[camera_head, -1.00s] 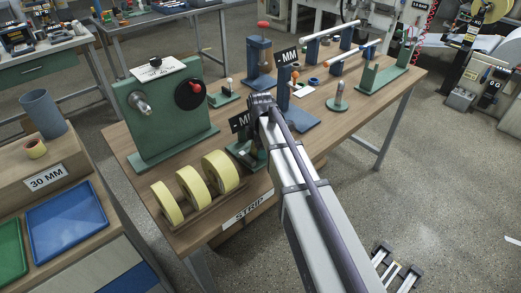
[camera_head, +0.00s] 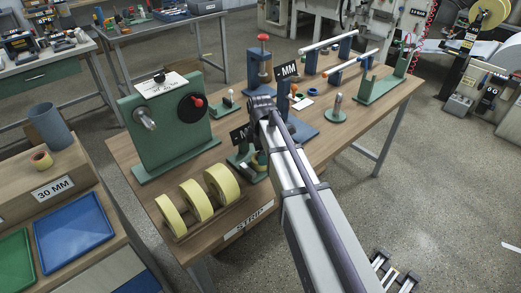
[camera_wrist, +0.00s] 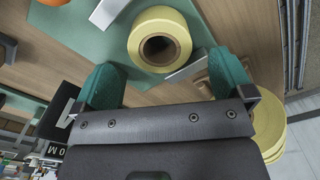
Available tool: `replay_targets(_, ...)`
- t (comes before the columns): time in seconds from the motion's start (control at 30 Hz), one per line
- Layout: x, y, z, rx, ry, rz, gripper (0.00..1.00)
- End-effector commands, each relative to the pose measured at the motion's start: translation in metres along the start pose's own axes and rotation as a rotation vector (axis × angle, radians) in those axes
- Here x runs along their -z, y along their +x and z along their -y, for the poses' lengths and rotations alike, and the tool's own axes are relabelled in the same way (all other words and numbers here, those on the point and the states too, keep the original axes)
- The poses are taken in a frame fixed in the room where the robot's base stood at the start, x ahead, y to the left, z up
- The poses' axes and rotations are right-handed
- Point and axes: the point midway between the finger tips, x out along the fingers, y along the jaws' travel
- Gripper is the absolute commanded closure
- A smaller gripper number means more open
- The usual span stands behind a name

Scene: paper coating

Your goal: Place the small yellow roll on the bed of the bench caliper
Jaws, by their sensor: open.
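The small yellow roll (camera_wrist: 160,40) shows its round face and brown core in the wrist view. It rests on the green bed of the bench caliper (camera_wrist: 88,30), between pale metal jaw pieces. My gripper (camera_wrist: 165,72) is open, with one green fingertip on each side of the roll and gaps between. In the head view, the caliper (camera_head: 238,160) stands behind the large rolls, and my arm hides part of it and the fingers. A bit of yellow shows there beside my arm.
Several large yellow rolls (camera_head: 195,201) stand in a wooden rack at the table's front edge. A green stand with a crank (camera_head: 165,125) is to the left. A blue post stand (camera_head: 300,120) is close on the right.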

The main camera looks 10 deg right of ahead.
Motion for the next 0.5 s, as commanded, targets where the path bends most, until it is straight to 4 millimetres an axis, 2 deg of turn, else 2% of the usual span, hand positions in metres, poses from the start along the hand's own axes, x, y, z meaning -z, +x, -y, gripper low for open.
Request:
replay_targets(0.03,0.000,-0.029,0.000,0.000,0.000,0.000,0.01)
replay_targets(0.2,0.000,-0.070,0.000,0.000,0.000,0.000,0.01)
replay_targets(0.33,0.000,-0.082,0.000,0.000,0.000,0.000,0.01)
replay_targets(0.5,0.000,-0.079,0.006,0.000,0.029,0.000,0.01)
